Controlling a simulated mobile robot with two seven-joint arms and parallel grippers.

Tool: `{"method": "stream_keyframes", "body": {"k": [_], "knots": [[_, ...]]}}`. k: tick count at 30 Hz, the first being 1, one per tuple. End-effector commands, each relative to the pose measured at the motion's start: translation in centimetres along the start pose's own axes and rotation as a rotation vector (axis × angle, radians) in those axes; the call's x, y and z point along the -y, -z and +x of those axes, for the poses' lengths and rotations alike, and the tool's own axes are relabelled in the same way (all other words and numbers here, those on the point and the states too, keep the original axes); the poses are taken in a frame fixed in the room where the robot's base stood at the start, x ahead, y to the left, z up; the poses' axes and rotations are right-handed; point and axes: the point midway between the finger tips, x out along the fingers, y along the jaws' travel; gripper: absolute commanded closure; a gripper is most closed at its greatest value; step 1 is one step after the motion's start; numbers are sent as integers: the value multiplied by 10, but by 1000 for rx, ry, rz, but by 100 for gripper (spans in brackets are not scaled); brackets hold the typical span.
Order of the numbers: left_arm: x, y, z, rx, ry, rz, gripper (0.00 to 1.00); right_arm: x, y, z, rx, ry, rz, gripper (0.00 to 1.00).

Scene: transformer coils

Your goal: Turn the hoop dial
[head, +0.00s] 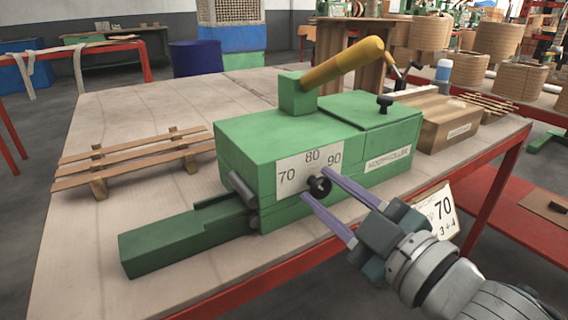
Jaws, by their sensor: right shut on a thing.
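The green hoop machine (260,150) stands on the table, with a yellow handle (343,62) slanting up to the right. On its front is a white scale plate (308,163) marked 70, 80 and 90. The small black dial knob (320,187) sits at the plate's lower edge; which number it points to I cannot tell. My right gripper (314,184) comes in from the lower right, its two purple fingers shut on the knob, one above and one below. My left gripper is not in view.
A card (443,209) reading 70 and 3+4 is at the table's front edge, partly behind my right gripper. A wooden slat rack (135,160) lies left of the machine. A wooden box (447,120) stands at right.

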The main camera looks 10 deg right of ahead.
Motion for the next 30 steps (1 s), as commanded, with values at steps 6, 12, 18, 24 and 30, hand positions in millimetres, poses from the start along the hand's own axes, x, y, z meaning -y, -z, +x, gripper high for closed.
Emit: {"method": "stream_keyframes", "body": {"k": [6, 12, 18, 24, 30], "knots": [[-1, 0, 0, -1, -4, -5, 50, 0, 0, 0, -1, 0, -43, 100], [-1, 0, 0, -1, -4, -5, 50, 0, 0, 0, -1, 0, -50, 100], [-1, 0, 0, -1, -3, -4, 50, 0, 0, 0, -1, 0, -49, 100], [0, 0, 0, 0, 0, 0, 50, 0, 0, 0, 0, 0, -49, 40], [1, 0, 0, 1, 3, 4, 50, 0, 0, 0, 0, 0, -48, 32]]}}
